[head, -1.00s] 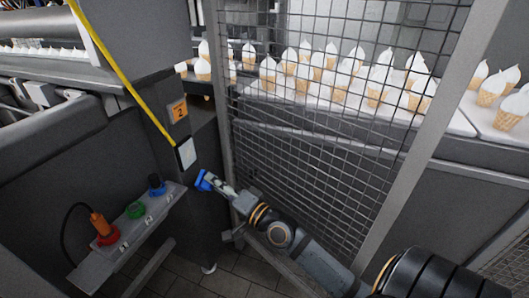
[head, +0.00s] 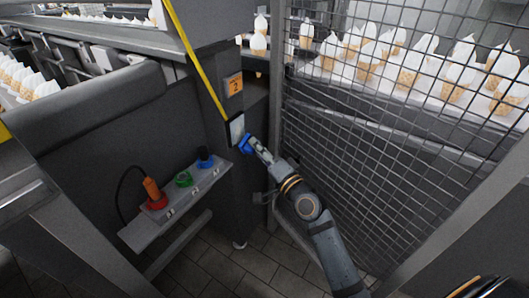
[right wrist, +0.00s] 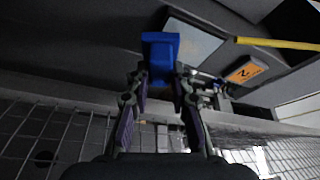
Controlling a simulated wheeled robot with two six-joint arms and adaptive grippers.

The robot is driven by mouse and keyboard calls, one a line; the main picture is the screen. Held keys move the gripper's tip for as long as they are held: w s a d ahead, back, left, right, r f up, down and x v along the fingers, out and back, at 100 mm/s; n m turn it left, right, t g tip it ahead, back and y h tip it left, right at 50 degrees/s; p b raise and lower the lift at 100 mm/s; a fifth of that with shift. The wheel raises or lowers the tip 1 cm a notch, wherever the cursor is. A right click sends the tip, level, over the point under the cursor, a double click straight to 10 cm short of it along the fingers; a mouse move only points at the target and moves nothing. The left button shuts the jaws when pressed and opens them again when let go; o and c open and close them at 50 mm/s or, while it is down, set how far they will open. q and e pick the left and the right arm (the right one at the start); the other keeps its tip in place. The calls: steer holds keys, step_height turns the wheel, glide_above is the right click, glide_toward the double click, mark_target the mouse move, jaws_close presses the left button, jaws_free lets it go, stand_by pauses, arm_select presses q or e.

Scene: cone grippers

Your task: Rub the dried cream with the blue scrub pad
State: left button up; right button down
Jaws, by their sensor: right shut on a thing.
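My right gripper (head: 254,149) is shut on the blue scrub pad (head: 244,145), which sticks out ahead of the fingertips. In the right wrist view the pad (right wrist: 160,50) stands upright between the fingers (right wrist: 160,80). A pale rectangular plate (head: 236,127) is on the dark post, just above and left of the pad. The plate also shows in the right wrist view (right wrist: 203,45), with the pad overlapping its lower left part. I cannot tell whether the pad touches it. I cannot make out the dried cream. My left gripper is not in view.
A yellow strip (head: 194,57) runs down to the plate, beside an orange label (head: 233,84) marked 2. A wire mesh guard (head: 370,150) stands right of my arm. A shelf (head: 180,205) with red, green and blue fittings is at lower left. Cream cones stand behind the mesh.

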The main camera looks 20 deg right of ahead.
steer(key=shift+w, duration=0.1)
stand_by(0.5)
steer(key=shift+w+a, duration=0.6)
steer(key=shift+w, duration=0.1)
steer(key=shift+r, duration=0.1)
step_height(320, 180, up, 4)
steer(key=p, duration=0.3)
steer(key=shift+s+d, duration=0.1)
step_height(320, 180, up, 4)
steer(key=p, duration=0.4)
steer(key=shift+f, duration=0.25)
steer(key=shift+f, duration=0.15)
step_height(320, 180, down, 8)
steer(key=b, duration=0.7)
steer(key=shift+r, duration=0.25)
